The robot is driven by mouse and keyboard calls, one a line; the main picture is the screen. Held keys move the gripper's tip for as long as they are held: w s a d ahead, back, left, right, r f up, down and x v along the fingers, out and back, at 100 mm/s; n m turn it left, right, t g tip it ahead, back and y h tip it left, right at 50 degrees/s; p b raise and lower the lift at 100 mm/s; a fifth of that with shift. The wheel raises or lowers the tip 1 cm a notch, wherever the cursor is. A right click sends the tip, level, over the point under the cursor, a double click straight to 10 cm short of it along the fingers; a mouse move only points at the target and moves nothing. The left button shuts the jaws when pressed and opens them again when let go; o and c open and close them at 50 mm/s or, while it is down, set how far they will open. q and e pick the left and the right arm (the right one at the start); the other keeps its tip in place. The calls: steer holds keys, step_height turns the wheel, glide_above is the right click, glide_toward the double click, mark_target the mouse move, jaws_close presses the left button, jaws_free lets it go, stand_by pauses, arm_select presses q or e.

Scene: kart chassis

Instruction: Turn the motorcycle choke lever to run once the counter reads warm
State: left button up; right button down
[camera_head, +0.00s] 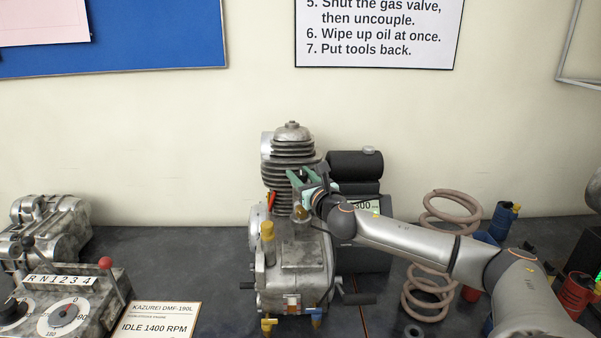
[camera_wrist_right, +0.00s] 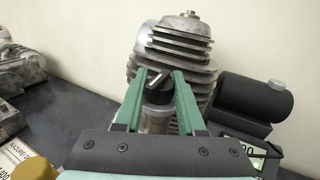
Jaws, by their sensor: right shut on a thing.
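The finned metal engine (camera_head: 293,262) stands on the dark bench, its cylinder upright. My right gripper (camera_head: 292,177) reaches in from the right to the cylinder's front. In the right wrist view its two green fingers (camera_wrist_right: 162,82) are closed on a small black part with a white line, which I take to be the choke lever (camera_wrist_right: 157,86). The counter display (camera_head: 362,206) sits behind my wrist and shows "300", with part of it hidden. It also shows at an angle in the right wrist view (camera_wrist_right: 257,152), unreadable there. My left gripper is out of view.
A black cylinder (camera_head: 355,164) sits right of the engine. A coil spring (camera_head: 428,300) and coloured parts stand further right. A control box (camera_head: 75,300) with a red-knobbed lever and an "IDLE 1400 RPM" card (camera_head: 155,322) are at left.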

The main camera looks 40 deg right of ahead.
steer(key=shift+n+t+y+b, duration=0.3)
steer(key=shift+n+y+b, duration=0.2)
steer(key=shift+n+y, duration=0.9)
steer(key=shift+y, duration=0.5)
steer(key=shift+r, duration=0.1)
steer(key=c, duration=0.5)
jaws_free()
steer(key=shift+d, duration=0.15)
